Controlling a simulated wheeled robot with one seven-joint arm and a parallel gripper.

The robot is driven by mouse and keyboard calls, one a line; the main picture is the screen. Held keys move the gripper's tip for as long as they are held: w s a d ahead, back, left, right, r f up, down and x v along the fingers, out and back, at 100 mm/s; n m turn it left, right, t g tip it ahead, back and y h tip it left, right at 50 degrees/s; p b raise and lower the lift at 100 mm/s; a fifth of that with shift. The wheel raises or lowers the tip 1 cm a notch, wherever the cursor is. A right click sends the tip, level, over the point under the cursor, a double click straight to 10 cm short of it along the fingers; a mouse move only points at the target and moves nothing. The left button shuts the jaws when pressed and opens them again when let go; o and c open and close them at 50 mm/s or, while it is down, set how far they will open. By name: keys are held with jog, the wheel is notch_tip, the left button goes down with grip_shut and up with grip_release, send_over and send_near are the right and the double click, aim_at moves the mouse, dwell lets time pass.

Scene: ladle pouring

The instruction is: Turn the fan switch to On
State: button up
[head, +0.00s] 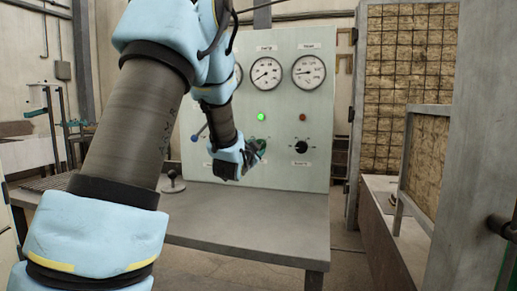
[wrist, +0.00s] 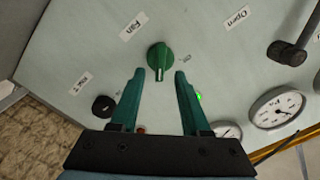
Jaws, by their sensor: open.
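The fan switch (wrist: 159,57) is a green round knob on the pale panel, under a "Fan" label (wrist: 132,27) in the wrist view. Its grip bar carries a white mark that points down in that picture, toward my gripper. Small labels beside it are too small to read. My gripper (wrist: 160,74) is open, with one teal finger to each side of the knob's lower part in the picture. I cannot tell if the fingers touch it.
The control panel (head: 318,175) stands behind a grey table (head: 250,222). A black knob (head: 301,147) is right of my gripper, below a red light (head: 302,117). A green light (head: 261,116) and gauges (head: 308,72) sit above.

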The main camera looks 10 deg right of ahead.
jog(key=v, duration=0.7)
jog(key=shift+s+b, duration=0.25)
jog(key=shift+b, duration=0.1)
jog(key=shift+a, duration=0.15)
